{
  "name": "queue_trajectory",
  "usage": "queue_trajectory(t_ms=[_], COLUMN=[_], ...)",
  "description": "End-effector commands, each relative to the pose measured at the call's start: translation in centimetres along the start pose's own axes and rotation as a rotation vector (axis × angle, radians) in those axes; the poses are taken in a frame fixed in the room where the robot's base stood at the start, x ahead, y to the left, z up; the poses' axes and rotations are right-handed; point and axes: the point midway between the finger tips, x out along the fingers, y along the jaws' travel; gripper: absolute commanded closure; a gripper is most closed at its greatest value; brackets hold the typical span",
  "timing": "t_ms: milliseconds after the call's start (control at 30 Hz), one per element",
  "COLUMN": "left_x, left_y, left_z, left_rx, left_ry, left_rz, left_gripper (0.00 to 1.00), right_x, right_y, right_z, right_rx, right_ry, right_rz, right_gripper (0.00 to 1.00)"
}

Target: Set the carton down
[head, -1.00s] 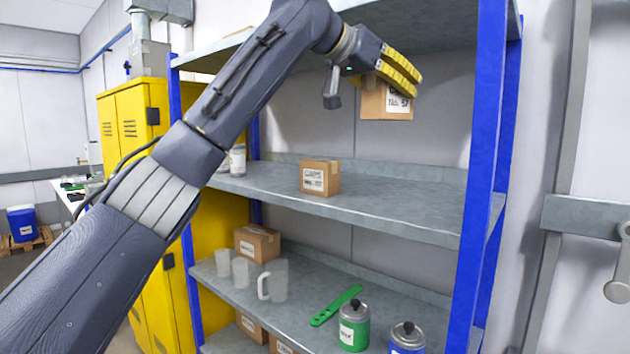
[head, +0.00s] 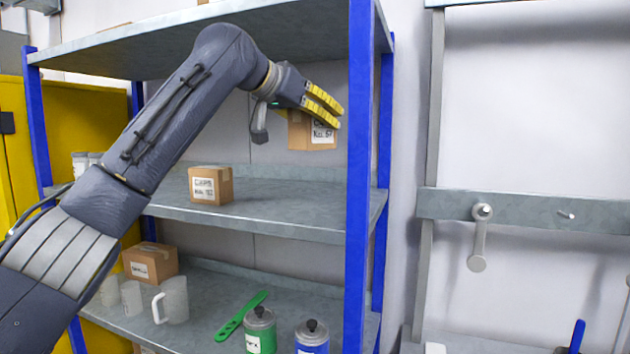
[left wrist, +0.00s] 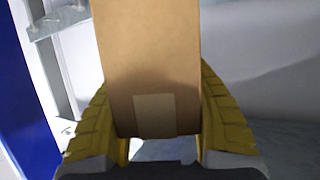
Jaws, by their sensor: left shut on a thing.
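A small brown carton (head: 303,134) with a white label is held in the air between two shelf levels, above the right part of the middle shelf (head: 285,205). My left gripper (head: 326,106) is shut on it, with its yellow fingers along the carton's upper part. In the left wrist view the carton (left wrist: 150,65) fills the middle, with a yellow finger on each side. Clear space shows under the carton in the head view. My right gripper is not in view.
Another labelled carton (head: 211,185) stands on the middle shelf, left of the held one. A blue post (head: 358,180) is close on the right. The lower shelf bears a mug (head: 172,300), a green can (head: 260,332) and a blue-labelled can (head: 312,338). The middle shelf's right part is bare.

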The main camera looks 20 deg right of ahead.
Motion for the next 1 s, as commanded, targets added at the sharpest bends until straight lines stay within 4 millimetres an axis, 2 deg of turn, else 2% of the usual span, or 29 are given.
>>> queue_trajectory(t_ms=[33, 200, 400, 767, 1000], left_x=[0.5, 1.9, 3.0, 3.7, 4.7], left_y=[-0.1, 0.0, 0.0, -0.1, -0.1], left_z=[1.2, 4.6, 7.4, 9.1, 11.5], left_rx=[-0.001, -0.002, -0.001, -0.002, -0.003], left_ry=[0.0, 0.0, 0.001, 0.001, 0.0], left_rz=[0.001, 0.002, 0.001, 0.0, 0.001], left_gripper=[0.88, 0.88, 0.88, 0.88, 0.88], right_x=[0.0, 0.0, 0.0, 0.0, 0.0], right_y=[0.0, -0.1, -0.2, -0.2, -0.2], right_z=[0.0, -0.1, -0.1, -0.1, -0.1], right_rx=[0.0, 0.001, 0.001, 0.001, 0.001], right_ry=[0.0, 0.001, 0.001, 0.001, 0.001], right_rz=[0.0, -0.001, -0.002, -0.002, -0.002], right_gripper=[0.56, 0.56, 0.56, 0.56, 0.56])
